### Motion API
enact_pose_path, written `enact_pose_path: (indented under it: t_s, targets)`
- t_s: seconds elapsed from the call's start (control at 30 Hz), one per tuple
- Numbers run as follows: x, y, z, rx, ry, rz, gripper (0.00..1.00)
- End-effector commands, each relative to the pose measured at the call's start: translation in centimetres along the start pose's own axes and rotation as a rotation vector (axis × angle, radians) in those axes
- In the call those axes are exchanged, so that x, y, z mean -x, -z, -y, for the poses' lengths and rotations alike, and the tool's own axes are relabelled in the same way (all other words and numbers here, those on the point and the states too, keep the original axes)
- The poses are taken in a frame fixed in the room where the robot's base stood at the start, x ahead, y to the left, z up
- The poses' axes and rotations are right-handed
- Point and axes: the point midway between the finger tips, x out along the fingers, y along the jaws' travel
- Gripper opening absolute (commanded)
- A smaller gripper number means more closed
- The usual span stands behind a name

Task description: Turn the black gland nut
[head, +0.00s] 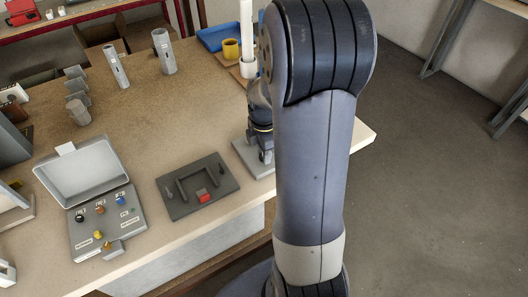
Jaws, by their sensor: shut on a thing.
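My gripper (265,155) points down over a small grey base plate (242,149), just left of my arm link. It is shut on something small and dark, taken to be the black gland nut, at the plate. The fingers and my arm hide most of it, so I cannot make out its outline or how far it is turned.
A grey box with an open lid (80,172) and coloured knobs stands at the front left. A dark plate (180,208) with raised bars and a red block lies between. Grey profile pieces (164,52), a blue tray (218,37) and a white post (246,30) stand behind.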

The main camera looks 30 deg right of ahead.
Motion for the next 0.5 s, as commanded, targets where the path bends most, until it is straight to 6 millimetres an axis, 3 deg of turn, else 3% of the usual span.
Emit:
enact_pose_path:
  t_s: [0.5]
  targets:
    - [0.07, 0.00, -0.10, 0.415, -0.004, 0.001, 0.02]
